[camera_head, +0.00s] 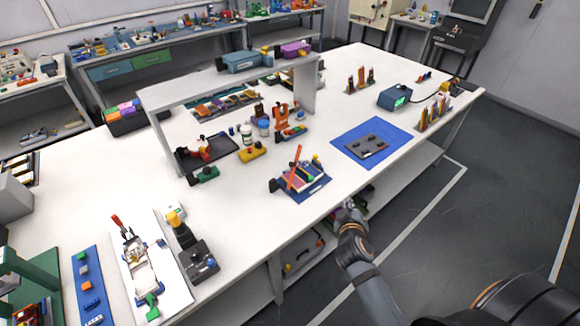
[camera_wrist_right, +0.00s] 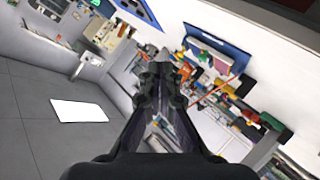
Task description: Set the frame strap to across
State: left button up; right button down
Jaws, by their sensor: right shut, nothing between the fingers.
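A fixture with a blue base (camera_head: 305,190) sits near the table's front edge in the head view, holding pink and green pieces. An orange bar (camera_head: 294,168), which looks like the frame strap, stands up steeply from it, slightly tilted. The bar also shows as a thin orange line in the right wrist view (camera_wrist_right: 217,90). My right gripper (camera_head: 349,205) is just off the table's front edge, right of and nearer than the fixture, and apart from it. In the wrist view its fingers (camera_wrist_right: 160,75) are together and empty. My left gripper is out of view.
A white raised shelf (camera_head: 200,88) stands behind.

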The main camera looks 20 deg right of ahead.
jog(key=w+a+r+n+t+y, duration=0.5)
jog(key=w+a+n+t, duration=0.15)
jog(key=a+n, duration=0.2)
jog(key=w+a+f+n+g+y, duration=0.1)
jog(key=a+f+n+y, duration=0.25)
jog(key=a+n, duration=0.2)
jog(key=w+d+f+b, duration=0.1)
jog(key=w+d+b, duration=0.1)
jog(key=w, duration=0.9)
jog(key=shift+w+d+f+y, duration=0.15)
jog(key=shift+w+f+y, duration=0.05)
jog(key=shift+w+y, duration=0.2)
